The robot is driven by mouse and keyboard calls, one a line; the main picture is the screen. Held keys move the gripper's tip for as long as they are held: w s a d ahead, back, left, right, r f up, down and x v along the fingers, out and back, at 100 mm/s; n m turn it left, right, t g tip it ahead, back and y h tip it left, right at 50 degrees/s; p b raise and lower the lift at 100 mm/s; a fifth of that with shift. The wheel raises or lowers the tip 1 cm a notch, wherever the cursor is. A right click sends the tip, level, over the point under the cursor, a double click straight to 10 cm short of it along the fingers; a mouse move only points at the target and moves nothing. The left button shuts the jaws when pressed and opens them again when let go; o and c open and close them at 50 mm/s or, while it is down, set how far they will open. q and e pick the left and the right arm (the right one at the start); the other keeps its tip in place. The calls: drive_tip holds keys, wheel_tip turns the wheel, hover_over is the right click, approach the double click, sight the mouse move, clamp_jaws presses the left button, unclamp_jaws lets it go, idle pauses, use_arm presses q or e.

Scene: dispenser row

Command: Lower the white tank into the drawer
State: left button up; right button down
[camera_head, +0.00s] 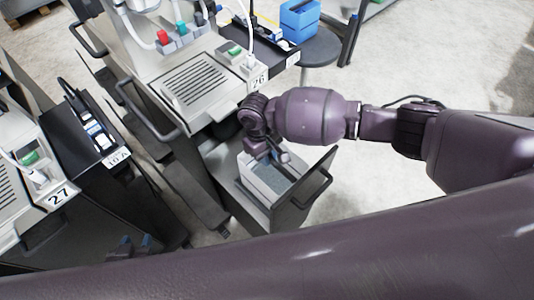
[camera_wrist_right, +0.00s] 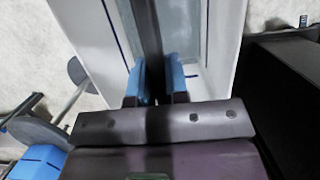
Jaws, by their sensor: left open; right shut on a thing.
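The white tank (camera_head: 262,190) is at the open dark drawer (camera_head: 242,205) under station 26 in the head view. It looks at least partly within the drawer; its base is hidden, so I cannot tell if it rests on the bottom. My right gripper (camera_head: 270,154) is above the tank. In the right wrist view the tank (camera_wrist_right: 215,40) shows pale walls, and the blue fingertips (camera_wrist_right: 160,82) are shut on the dark bar across its top. My left gripper (camera_head: 136,243) is open and empty at the lower left, apart from the tank.
The drawer front has a black handle (camera_head: 318,187) on its right. The dispenser with its grated tray (camera_head: 197,80) stands just behind the drawer. A round stool (camera_head: 318,48) stands behind. The floor at the right is clear.

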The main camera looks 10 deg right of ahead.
drive_tip(key=shift+f, duration=0.6)
drive_tip(key=c, duration=1.1)
unclamp_jaws()
drive_tip(key=shift+o, duration=0.3)
drive_tip(key=shift+f, duration=0.1)
drive_tip(key=p+v, duration=0.1)
drive_tip(key=v, duration=0.9)
drive_tip(key=shift+r, duration=0.25)
drive_tip(key=shift+w+r, duration=0.1)
drive_tip(key=shift+r, duration=0.1)
